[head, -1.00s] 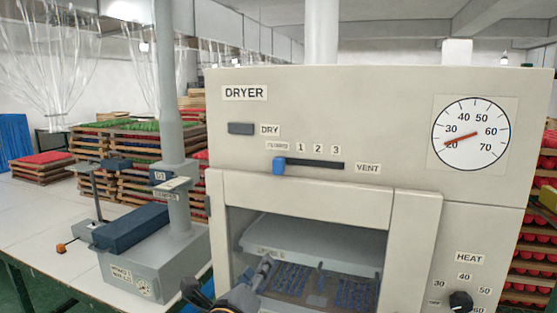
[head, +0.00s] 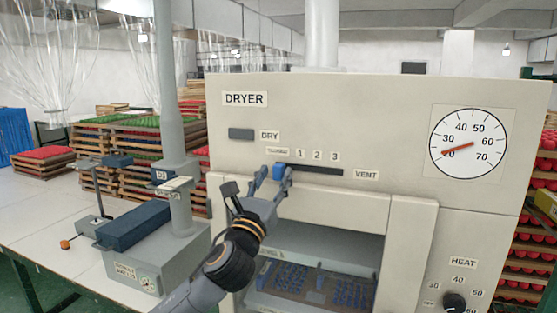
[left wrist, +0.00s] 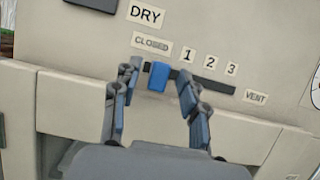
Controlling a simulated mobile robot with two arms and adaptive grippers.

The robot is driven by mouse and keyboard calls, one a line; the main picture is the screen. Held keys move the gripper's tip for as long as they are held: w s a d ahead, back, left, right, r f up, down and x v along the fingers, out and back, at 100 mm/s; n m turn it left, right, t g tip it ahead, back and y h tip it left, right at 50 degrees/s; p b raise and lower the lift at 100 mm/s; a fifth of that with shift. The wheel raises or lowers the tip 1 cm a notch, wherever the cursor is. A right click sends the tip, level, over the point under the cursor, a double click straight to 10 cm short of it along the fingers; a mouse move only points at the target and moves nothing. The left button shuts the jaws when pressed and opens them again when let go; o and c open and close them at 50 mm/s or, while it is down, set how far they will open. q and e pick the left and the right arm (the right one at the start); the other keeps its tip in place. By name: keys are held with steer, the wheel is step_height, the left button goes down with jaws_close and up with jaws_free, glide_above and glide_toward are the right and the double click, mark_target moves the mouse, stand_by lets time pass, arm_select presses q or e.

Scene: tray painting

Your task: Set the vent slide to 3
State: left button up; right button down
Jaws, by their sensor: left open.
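The blue vent slide knob (head: 278,171) sits at the left end of its dark slot (head: 318,170), by the CLOSED label, on the dryer front. The marks 1, 2 and 3 (head: 334,156) run to the right above the slot. In the left wrist view the blue knob (left wrist: 159,75) lies between the fingertips, with a gap to each side. My left gripper (head: 276,176) is open around the knob; whether a finger touches it I cannot tell. My right gripper is not in view.
The dryer (head: 385,110) has a DRY button (head: 241,134), a temperature dial (head: 468,143) and a black HEAT knob (head: 454,302). Below the slide is an opening with a tray of blue pieces (head: 290,277). A grey machine (head: 150,250) stands on the table at left.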

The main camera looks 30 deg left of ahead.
mark_target(277, 172)
arm_select(q)
steer(key=shift+p+x, duration=0.4)
steer(key=shift+x, duration=1.25)
jaws_close()
